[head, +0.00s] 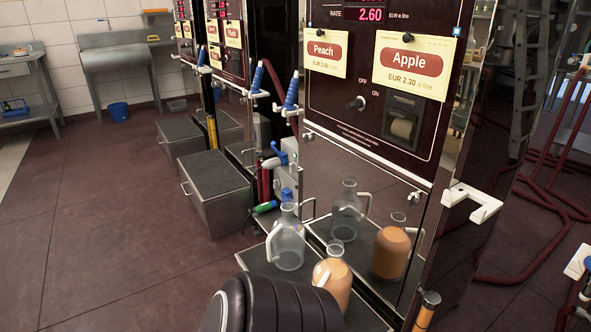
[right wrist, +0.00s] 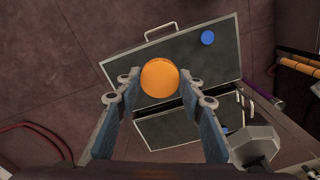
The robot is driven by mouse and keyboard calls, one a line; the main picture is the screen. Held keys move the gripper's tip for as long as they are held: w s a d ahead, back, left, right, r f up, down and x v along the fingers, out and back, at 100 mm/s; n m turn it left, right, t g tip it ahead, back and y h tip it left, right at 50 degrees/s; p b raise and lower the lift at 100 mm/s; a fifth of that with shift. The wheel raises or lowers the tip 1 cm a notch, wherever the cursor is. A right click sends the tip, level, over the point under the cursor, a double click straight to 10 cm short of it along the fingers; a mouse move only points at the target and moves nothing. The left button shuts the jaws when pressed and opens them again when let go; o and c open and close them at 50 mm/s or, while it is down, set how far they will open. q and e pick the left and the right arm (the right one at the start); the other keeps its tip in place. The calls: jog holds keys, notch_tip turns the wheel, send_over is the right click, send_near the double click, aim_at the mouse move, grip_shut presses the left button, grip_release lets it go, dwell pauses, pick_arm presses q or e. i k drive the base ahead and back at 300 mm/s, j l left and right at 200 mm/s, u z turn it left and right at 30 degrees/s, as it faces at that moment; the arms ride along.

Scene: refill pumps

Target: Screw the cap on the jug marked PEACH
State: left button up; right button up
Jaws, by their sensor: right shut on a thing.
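My right gripper (right wrist: 161,80) shows in the right wrist view, its two fingers closed on the sides of a round orange thing. This orange disc (right wrist: 160,77) looks like a cap seen from above. In the head view a clear, empty-looking jug (head: 289,248) stands upright at the pump's foot. In front of it stands a jug with orange liquid (head: 337,281), partly hidden by a black link of mine. No PEACH mark on either jug can be read. My left gripper is not in view.
The pump's shiny front mirrors the jugs. It carries a Peach sign (head: 326,52) and an Apple sign (head: 411,65). A grey box (head: 215,178) stands left of the jugs. In the right wrist view a blue disc (right wrist: 207,37) lies over a dark handled box (right wrist: 225,60).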

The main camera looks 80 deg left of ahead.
aim_at(331, 275)
jog(key=k+j+u, duration=0.15)
jog(key=u, duration=1.55)
jog(key=i+u, duration=0.15)
jog(key=i+l, duration=0.15)
jog(key=i, duration=0.15)
